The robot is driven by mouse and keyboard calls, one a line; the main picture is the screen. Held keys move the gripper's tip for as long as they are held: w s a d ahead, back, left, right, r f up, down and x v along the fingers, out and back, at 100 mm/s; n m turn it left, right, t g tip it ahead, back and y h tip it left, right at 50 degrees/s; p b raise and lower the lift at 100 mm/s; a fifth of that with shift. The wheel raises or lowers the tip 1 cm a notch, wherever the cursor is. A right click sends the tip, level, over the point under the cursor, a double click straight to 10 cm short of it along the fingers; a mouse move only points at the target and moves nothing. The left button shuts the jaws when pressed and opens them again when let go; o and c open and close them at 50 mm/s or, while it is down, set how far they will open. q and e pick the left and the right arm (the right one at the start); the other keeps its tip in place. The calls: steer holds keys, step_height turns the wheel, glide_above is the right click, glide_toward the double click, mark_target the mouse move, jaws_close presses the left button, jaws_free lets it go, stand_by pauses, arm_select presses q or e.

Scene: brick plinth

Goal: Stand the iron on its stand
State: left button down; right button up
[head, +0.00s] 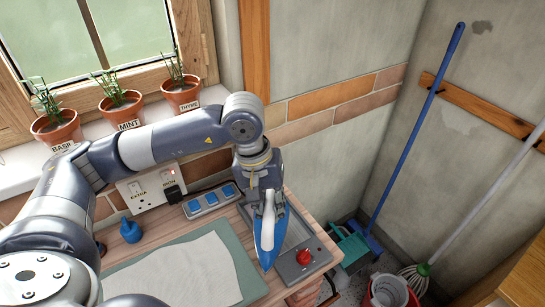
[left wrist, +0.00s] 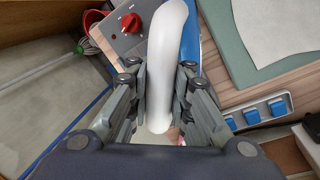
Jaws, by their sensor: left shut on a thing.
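The iron (head: 266,240) has a blue body and a white handle. My left gripper (head: 263,188) is shut on the white handle from above, and the iron hangs nose toward the near side. In the left wrist view the handle (left wrist: 165,60) runs between the two fingers, with a strip of the blue body (left wrist: 190,42) beside it. A grey metal plate (head: 290,262) with a red knob (head: 304,257), which looks like the stand, lies under and right of the iron. The iron covers part of it; I cannot tell whether they touch. My right gripper is not in view.
A pale cloth (head: 185,272) lies on a green mat (head: 240,262) at the left. A socket strip (head: 210,201) and a blue object (head: 130,231) are behind. Potted herbs (head: 123,108) line the sill. Right of the worktop are a bucket (head: 388,290), a mop and a blue-handled broom (head: 415,120).

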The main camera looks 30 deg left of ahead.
arm_select(q)
steer(key=w+a+r+n+t+p, duration=0.1)
steer(key=w+a+r+n+p, duration=0.2)
steer(key=w+n, duration=0.35)
steer(key=shift+n+y, duration=0.35)
steer(key=shift+y, duration=0.05)
steer(key=shift+w+a+f+b, duration=0.15)
steer(key=shift+w+f+b, duration=0.1)
steer(key=shift+f+b, duration=0.55)
steer(key=shift+w+a+f+b, duration=0.15)
steer(key=shift+w+f+b, duration=0.2)
steer(key=shift+f, duration=0.7)
steer(key=shift+w+a+f+b, duration=0.15)
steer(key=shift+f+b, duration=0.5)
steer(key=shift+f, duration=0.3)
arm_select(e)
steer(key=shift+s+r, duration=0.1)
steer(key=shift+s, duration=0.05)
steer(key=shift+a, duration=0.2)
arm_select(q)
steer(key=shift+b, duration=0.35)
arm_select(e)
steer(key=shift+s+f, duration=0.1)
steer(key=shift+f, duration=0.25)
arm_select(q)
steer(key=shift+f, duration=0.2)
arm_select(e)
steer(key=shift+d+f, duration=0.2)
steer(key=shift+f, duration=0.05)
